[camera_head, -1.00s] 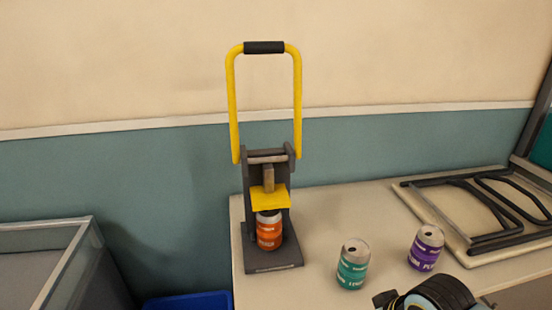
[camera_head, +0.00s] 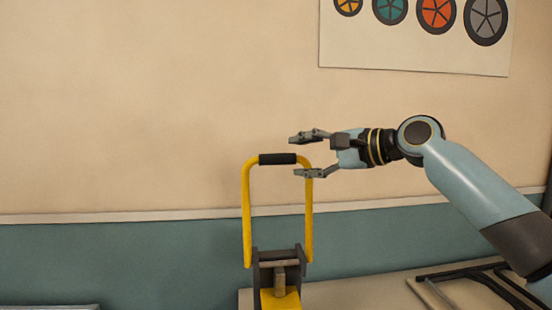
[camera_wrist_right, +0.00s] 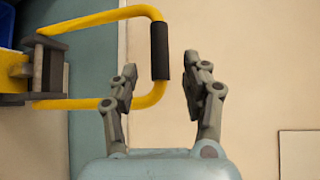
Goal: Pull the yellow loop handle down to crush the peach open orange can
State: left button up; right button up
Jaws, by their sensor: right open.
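The yellow loop handle (camera_head: 247,210) stands upright on the dark can crusher (camera_head: 264,275) in the head view, with a black grip (camera_head: 277,159) along its top bar. My right gripper (camera_head: 300,156) is open, its fingers pointing left at the black grip's right end. In the right wrist view, the black grip (camera_wrist_right: 160,50) lies just ahead of and between the open fingers (camera_wrist_right: 155,84) of my right gripper. The yellow press plate (camera_head: 280,299) shows at the bottom edge. The orange can is out of view below. My left gripper is not in view.
A white table (camera_head: 375,293) carries the crusher. A dark metal frame (camera_head: 480,280) lies at its right. A poster with coloured wheels (camera_head: 412,55) hangs on the wall behind. The space left of the handle is clear.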

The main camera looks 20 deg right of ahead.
aim_at(282, 160)
jog(key=p+x, duration=0.1)
jog(key=x, duration=0.6)
jog(key=shift+w+a+f, duration=0.2)
jog(key=shift+w, duration=0.05)
grip_shut()
